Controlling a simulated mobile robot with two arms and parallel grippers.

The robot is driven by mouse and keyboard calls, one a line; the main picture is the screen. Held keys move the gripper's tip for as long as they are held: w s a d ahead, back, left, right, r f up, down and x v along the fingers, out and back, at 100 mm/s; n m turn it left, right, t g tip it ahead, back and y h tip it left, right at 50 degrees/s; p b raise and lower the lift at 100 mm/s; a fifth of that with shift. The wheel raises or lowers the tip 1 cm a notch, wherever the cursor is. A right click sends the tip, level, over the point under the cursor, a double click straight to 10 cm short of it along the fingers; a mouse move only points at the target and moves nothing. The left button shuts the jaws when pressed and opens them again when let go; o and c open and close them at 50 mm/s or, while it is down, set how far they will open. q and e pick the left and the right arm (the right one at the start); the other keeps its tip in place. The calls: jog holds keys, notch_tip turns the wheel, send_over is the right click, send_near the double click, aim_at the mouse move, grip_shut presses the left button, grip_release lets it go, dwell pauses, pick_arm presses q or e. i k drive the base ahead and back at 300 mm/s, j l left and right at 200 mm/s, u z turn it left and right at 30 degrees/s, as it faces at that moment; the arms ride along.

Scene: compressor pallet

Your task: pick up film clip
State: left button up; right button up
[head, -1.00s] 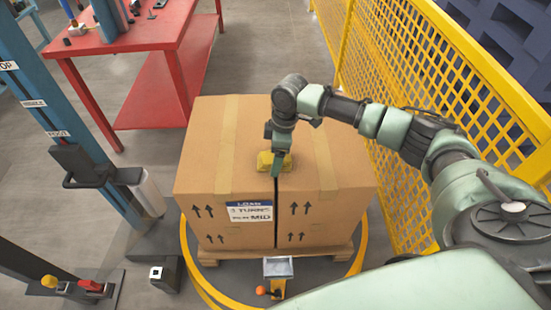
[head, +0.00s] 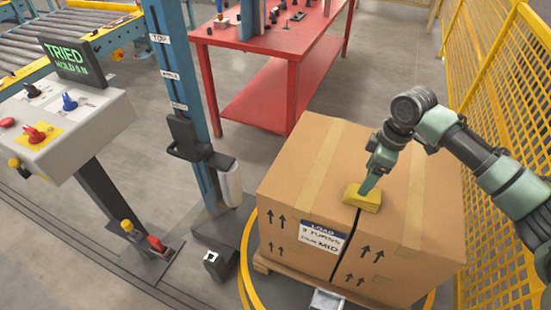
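A yellow block (head: 362,197) sits on top of the large cardboard box (head: 300,160), near its middle seam; I cannot tell for sure whether it is the film clip. My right gripper (head: 370,185) comes down from the right with its green finger at the block. The finger hides part of the contact, so I cannot tell if it grips the block. No other thing is clearly a film clip. My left gripper is out of view.
The box stands on a pallet inside a yellow ring (head: 247,285). A blue mast (head: 184,80) with a white film roll (head: 229,185) stands left of it. A control console (head: 65,125) is far left, a red table (head: 265,45) behind, a yellow mesh fence (head: 500,100) right.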

aim_at(156, 242)
jog(key=u, duration=1.15)
